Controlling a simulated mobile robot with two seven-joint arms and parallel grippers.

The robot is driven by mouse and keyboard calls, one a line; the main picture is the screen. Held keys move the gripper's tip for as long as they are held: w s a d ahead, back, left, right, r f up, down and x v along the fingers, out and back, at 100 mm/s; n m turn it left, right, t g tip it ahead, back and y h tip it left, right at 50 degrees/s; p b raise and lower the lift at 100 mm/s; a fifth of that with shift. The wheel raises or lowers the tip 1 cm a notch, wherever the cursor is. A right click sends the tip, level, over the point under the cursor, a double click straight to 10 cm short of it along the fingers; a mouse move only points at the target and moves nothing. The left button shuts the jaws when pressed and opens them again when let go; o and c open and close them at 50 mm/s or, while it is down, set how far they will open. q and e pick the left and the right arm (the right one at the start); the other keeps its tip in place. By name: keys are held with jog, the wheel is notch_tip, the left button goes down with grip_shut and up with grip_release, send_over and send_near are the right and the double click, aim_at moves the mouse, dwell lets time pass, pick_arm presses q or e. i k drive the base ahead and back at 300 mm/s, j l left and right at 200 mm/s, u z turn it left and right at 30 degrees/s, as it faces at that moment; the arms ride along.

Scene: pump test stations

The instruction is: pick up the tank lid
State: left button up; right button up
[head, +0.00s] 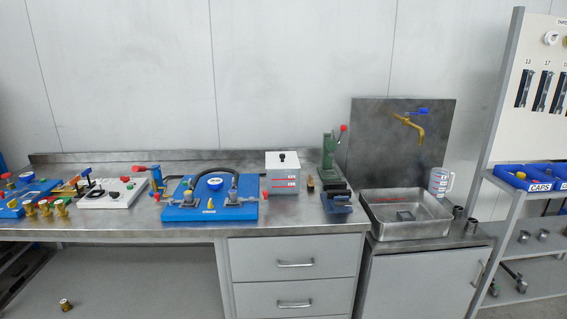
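The tank (283,179) is a grey box with red markings on its front, standing on the steel workbench near its right end. Neither of my grippers shows in the head view.
A blue pump board (240,212) stands left of the tank. A green vise-like tool (329,160) stands close on its right. Further right are a steel sink (408,232) and a brass tap (410,127). A small brass part (66,305) lies on the lower shelf.

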aim_at(282, 161)
jog(key=i+l, duration=0.15)
jog(key=i, duration=0.25)
jog(key=i+l, duration=0.15)
jog(key=i, duration=0.25)
jog(key=i+l+u, duration=0.1)
jog(key=i+u, duration=0.15)
jog(key=u, duration=0.25)
jog(key=i+l+u, duration=0.2)
jog(key=u, duration=0.3)
